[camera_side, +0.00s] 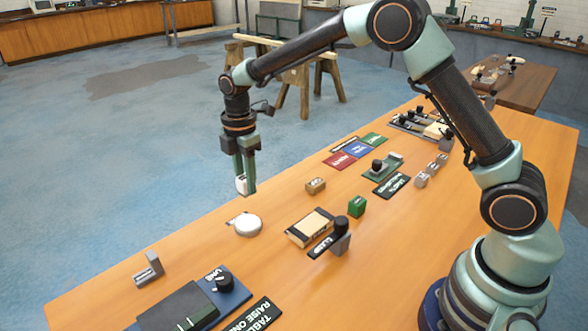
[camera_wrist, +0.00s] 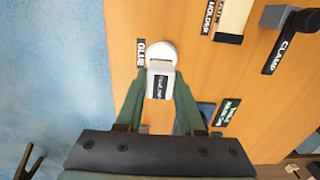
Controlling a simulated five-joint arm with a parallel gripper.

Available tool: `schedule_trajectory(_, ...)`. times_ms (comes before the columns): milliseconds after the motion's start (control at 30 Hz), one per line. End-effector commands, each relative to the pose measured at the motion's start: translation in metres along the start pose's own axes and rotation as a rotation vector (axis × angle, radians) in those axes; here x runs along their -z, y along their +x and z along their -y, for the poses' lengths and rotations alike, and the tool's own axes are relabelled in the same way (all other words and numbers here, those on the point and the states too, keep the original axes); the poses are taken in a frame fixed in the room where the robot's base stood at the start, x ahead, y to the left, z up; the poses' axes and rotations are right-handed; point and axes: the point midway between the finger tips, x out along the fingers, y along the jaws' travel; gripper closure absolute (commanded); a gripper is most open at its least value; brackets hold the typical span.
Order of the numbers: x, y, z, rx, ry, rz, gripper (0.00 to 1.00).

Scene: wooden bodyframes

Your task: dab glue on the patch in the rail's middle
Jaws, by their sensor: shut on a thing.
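My gripper (camera_side: 244,178) is shut on a small white block-shaped piece (camera_wrist: 160,82) with a dark label. I cannot read the label. The gripper points down and holds the piece above the table, by the white round pad or dish (camera_side: 247,225). In the wrist view, this round thing (camera_wrist: 161,52) is partly hidden behind the held piece and has a GLUE label (camera_wrist: 141,54) beside it. A pale wooden piece (camera_side: 311,224), perhaps the rail, lies at the holder, to the right of the gripper. It also shows in the wrist view (camera_wrist: 234,15). I cannot make out a patch on it.
A black-knobbed clamp (camera_side: 341,236) stands right of the wooden piece. A green block (camera_side: 357,206) and a tan block (camera_side: 316,186) are nearby. A blue plate with a black knob (camera_side: 224,283) lies at the front.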

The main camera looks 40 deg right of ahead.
Motion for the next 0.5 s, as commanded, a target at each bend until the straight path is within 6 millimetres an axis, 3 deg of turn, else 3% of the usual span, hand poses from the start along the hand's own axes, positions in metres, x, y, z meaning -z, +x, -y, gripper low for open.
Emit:
schedule_trajectory(133, 0.012, 0.012, 0.005, -0.001, 0.0, 0.0, 1.0)
schedule_trajectory(500, 0.012, 0.043, 0.005, 0.001, 0.0, 0.0, 1.0)
